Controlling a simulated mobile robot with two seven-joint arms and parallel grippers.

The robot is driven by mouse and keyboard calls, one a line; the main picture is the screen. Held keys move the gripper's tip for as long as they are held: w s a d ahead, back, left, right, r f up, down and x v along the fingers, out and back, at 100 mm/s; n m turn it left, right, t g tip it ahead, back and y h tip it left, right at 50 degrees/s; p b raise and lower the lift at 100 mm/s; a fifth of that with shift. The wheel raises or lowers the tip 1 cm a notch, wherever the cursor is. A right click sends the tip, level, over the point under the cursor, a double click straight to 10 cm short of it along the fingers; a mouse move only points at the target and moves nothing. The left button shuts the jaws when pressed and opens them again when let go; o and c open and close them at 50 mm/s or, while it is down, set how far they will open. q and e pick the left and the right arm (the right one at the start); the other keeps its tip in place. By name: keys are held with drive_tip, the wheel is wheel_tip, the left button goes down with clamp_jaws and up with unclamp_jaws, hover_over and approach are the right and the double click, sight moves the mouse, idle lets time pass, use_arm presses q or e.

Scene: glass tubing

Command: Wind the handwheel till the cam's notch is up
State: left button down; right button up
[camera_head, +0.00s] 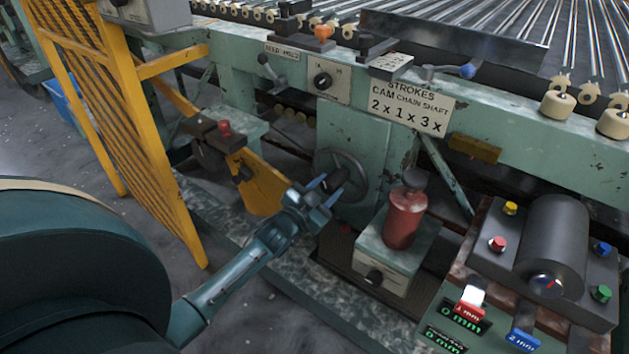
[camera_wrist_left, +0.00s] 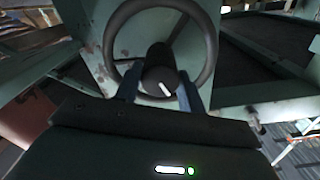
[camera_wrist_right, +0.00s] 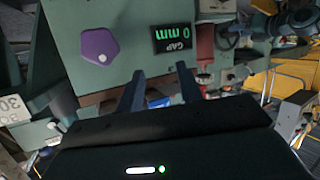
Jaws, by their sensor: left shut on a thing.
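The dark handwheel (camera_head: 360,165) stands on the front of the green machine frame, low in the middle of the head view. Its round rim (camera_wrist_left: 211,42) also shows large in the left wrist view. My left gripper (camera_head: 328,183) reaches it from the front left. Its two fingers are shut on the wheel's dark hub knob (camera_wrist_left: 158,78), which has a white mark pointing to the lower right in the left wrist view. I cannot make out the cam or its notch. My right gripper (camera_wrist_right: 158,92) is open and apparently empty, seen only in the right wrist view.
A sign (camera_head: 412,108) about strokes hangs above the wheel. A red cylinder (camera_head: 404,215) on a green box stands close right of it. A yellow guard (camera_head: 115,120) is at left, a button console (camera_head: 555,250) at right. A purple pentagon knob (camera_wrist_right: 99,46) is near my right gripper.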

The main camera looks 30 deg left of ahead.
use_arm(q)
drive_tip(key=shift+m, duration=0.4)
drive_tip(key=shift+m+p, duration=0.3)
drive_tip(key=shift+m, duration=1.3)
use_arm(e)
drive_tip(key=shift+s+f+g, duration=0.1)
drive_tip(key=shift+s+g, duration=0.2)
use_arm(q)
drive_tip(key=c, duration=0.9)
unclamp_jaws()
drive_tip(key=shift+o, duration=0.2)
use_arm(e)
drive_tip(key=shift+w, duration=0.15)
drive_tip(key=shift+r, duration=0.2)
use_arm(q)
drive_tip(key=s+a+p, duration=0.1)
drive_tip(key=s+p, duration=0.1)
drive_tip(key=s, duration=1.1)
drive_tip(key=shift+p, duration=0.3)
use_arm(e)
drive_tip(key=r, duration=0.1)
drive_tip(key=m, duration=0.1)
drive_tip(key=d+r, duration=0.1)
drive_tip(key=shift+s+r, duration=0.3)
drive_tip(key=shift+r, duration=0.05)
